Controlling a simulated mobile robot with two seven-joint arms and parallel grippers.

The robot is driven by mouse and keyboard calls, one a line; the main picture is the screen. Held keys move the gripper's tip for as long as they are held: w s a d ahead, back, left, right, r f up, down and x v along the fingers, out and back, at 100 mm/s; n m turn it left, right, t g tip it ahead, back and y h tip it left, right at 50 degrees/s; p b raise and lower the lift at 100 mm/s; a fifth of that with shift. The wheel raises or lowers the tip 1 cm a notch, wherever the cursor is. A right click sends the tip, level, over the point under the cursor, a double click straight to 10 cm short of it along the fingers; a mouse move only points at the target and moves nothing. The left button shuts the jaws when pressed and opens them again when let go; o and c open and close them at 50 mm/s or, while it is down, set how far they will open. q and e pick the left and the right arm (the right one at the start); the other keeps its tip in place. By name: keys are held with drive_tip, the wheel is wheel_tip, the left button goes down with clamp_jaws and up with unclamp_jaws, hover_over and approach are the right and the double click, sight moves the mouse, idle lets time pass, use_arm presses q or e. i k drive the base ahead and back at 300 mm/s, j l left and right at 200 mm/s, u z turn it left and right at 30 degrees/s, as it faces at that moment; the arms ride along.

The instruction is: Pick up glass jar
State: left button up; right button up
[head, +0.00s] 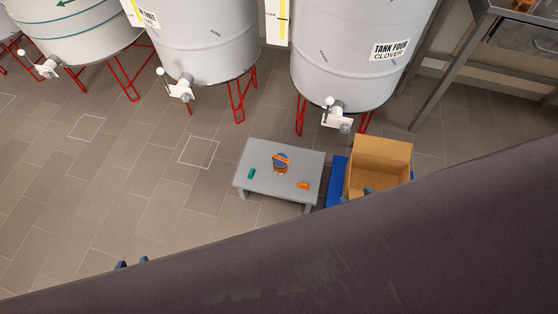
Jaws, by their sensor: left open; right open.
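The glass jar (281,163), orange with a dark bluish band, is on the low grey table (262,183), near the middle of its top. My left gripper (132,263) shows only as two dark blue fingertips, apart and empty, over the floor at lower left, well away from the jar. My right gripper (368,191) shows only as a small dark blue tip in front of the cardboard box, right of the table. Neither gripper touches the jar. A large dark slanted surface hides the rest of both grippers and the arms.
A teal object (251,173) and a small orange object (303,185) are also on the table. An open cardboard box (380,155) stands right of it, beside something blue (337,181). Grey tanks (350,50) on red legs stand behind. Floor left of the table is clear.

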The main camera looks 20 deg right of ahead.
sight(279, 170)
drive_tip(key=j+z, duration=0.15)
drive_tip(key=j, duration=0.45)
drive_tip(key=i+j+z, duration=0.15)
drive_tip(key=j, duration=0.4)
drive_tip(key=i+j+z, duration=0.15)
drive_tip(key=j, duration=0.25)
drive_tip(key=j+z, duration=0.1)
drive_tip(key=j, duration=0.3)
drive_tip(key=i, duration=0.3)
drive_tip(key=j+z, duration=0.05)
